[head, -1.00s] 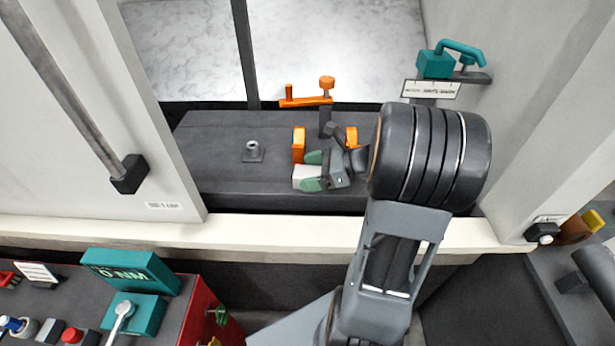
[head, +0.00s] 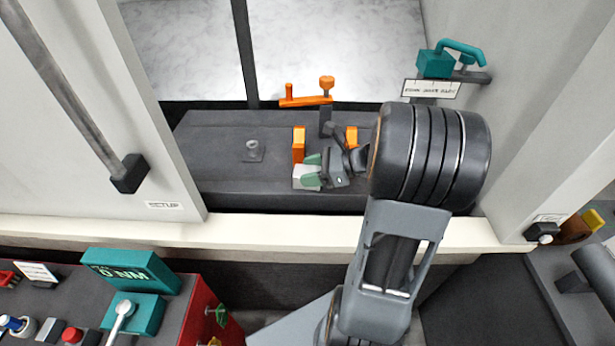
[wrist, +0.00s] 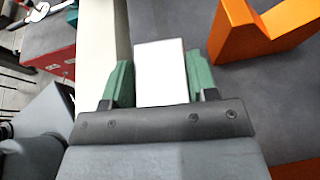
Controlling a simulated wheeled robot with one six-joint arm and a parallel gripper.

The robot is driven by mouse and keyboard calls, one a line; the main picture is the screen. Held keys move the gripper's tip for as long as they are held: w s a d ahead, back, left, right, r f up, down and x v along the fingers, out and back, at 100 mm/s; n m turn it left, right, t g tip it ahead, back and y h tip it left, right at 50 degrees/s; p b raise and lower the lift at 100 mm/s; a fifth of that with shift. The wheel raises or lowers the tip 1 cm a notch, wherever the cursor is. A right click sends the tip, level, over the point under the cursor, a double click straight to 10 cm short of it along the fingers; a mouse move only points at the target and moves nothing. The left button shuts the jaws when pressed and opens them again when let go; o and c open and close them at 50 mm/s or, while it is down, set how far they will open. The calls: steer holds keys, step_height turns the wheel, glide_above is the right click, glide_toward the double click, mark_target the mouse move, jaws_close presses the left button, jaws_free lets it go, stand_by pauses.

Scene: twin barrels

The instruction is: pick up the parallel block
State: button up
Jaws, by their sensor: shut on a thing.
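The parallel block is a pale white-grey block (wrist: 160,72) held between the two green fingers of my gripper (wrist: 160,85) in the wrist view. In the head view the block (head: 303,178) shows at the left end of my gripper (head: 313,171), above or on the dark bench. My gripper is shut on the block, one green finger against each side. Whether the block touches the bench surface cannot be told. My wrist hides part of the area to the right.
An orange V-shaped piece (wrist: 262,35) stands close to the right of the block in the wrist view. In the head view, an orange upright (head: 299,145) and an orange-handled post (head: 306,101) are behind it. Bare dark bench (head: 215,165) lies to the left.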

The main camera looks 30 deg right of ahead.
jaws_close()
steer(key=shift+r, duration=0.2)
